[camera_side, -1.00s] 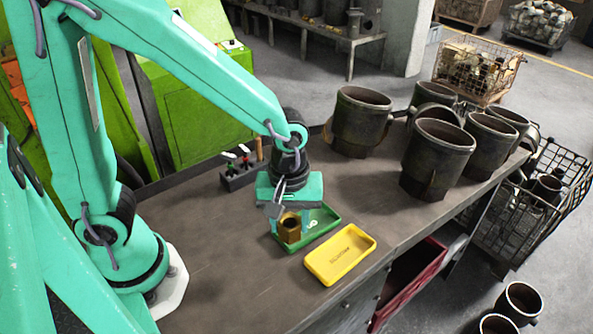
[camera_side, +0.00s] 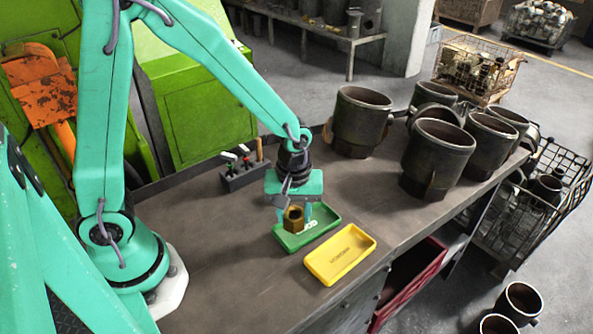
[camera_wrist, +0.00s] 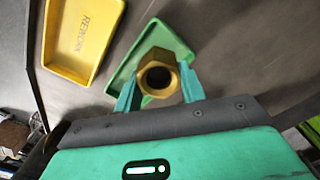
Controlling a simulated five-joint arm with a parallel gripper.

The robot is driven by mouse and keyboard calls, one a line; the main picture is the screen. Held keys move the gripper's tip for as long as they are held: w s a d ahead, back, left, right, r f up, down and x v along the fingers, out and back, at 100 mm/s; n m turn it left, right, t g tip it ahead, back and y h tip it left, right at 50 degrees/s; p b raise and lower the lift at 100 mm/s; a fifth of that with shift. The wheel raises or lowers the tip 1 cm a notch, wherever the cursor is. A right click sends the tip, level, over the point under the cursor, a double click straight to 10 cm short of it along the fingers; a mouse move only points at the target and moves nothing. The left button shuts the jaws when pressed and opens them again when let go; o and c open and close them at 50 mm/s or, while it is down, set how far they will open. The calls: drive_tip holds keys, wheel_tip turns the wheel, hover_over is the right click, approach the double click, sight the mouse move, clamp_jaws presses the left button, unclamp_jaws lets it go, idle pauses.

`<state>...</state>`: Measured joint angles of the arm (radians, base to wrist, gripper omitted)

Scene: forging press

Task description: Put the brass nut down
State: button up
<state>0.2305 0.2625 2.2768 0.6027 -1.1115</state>
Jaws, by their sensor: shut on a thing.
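The brass nut (camera_side: 294,218) is a hexagonal piece with a round bore, and it also shows in the wrist view (camera_wrist: 158,75). My gripper (camera_side: 293,216) is shut on it, with one teal finger on each side. In the side view the nut is over the green tray (camera_side: 291,242). Whether its underside touches the tray floor I cannot tell. In the wrist view the green tray (camera_wrist: 174,39) shows behind the nut, partly hidden by it and the fingers.
A yellow tray (camera_side: 340,254) lies just right of the green tray. A tool holder (camera_side: 243,170) stands at the back left. Several large dark cylinders (camera_side: 438,152) stand at the right end of the workbench (camera_side: 231,251). The bench left of the trays is clear.

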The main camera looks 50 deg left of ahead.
sight(294, 218)
drive_tip(key=shift+f, duration=1.4)
drive_tip(key=shift+f, duration=0.1)
drive_tip(key=o, duration=1)
drive_tip(key=shift+o, duration=0.2)
wheel_tip(294, 218, up, 12)
